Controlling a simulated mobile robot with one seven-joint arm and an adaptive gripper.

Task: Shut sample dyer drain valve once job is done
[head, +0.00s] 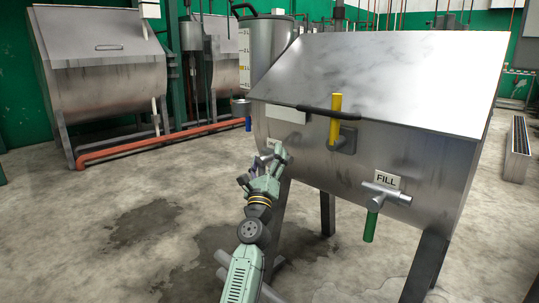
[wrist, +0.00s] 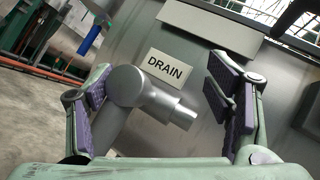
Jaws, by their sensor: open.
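The sample dyer (head: 400,75) is a steel drum on legs with a sloping lid. Its DRAIN label (wrist: 165,68) is on the front wall. The grey drain valve (wrist: 140,90) sticks out beside the label in the wrist view, its stub toward the right. I cannot make out its lever; part may be behind my left finger. My gripper (wrist: 165,98) is open, with purple pads on either side of the valve; the left pad is close to it, and contact is unclear. In the head view my gripper (head: 257,168) is at the dyer's lower left and hides most of the valve.
A FILL valve (head: 385,193) with a green handle (head: 370,226) hangs to the right. A yellow handle (head: 335,118) stands upright above, near the black lid bar (head: 328,113). A blue handle (head: 248,124) hangs left of the dyer. The floor at left is open.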

